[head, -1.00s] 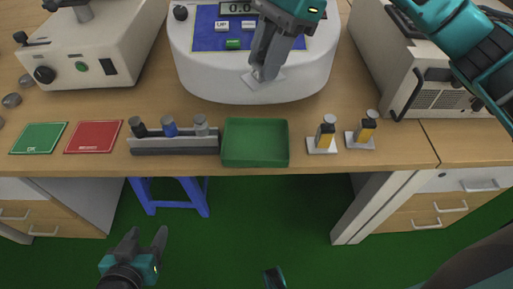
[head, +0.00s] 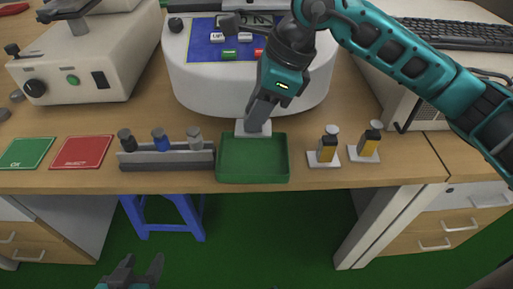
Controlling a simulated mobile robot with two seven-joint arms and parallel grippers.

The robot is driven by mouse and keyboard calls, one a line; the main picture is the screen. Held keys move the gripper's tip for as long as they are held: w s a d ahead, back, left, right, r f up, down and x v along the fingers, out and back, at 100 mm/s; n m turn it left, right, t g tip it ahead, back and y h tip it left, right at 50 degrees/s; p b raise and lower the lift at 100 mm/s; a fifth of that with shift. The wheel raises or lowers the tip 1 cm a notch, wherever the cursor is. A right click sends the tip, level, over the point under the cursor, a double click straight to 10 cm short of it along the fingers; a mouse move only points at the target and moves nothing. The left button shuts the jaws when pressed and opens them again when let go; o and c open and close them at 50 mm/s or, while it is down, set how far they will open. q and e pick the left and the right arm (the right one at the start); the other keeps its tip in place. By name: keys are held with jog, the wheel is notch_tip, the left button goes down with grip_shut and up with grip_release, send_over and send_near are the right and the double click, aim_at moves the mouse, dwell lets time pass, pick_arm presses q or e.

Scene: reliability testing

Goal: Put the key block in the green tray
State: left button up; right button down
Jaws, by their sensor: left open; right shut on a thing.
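The green tray (head: 253,181) is near the front edge of the bench, and its inside looks empty. My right gripper (head: 258,118) is shut on a piece with a white square base (head: 242,130), which I take to be the key block. The fingers hide its upper part. The base shows at the tray's back rim; I cannot tell whether it is above or touching it. My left gripper (head: 140,271) is open and empty, low in front of the bench, partly cut off by the picture's bottom edge.
A grey rack (head: 168,158) with three capped vials stands left of the tray. Two yellow-and-black pieces on white bases (head: 327,150) (head: 368,145) stand to its right. Green (head: 26,153) and red (head: 81,153) mats lie left. A white rounded instrument (head: 205,92) stands behind.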

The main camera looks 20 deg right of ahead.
notch_tip(320, 180, down, 8)
jog(key=shift+b, duration=0.75)
jog(key=shift+f, duration=0.2)
jog(key=shift+f, duration=0.2)
jog(key=c, duration=0.8)
grip_release()
jog(key=shift+r, duration=0.1)
jog(key=shift+c, duration=0.2)
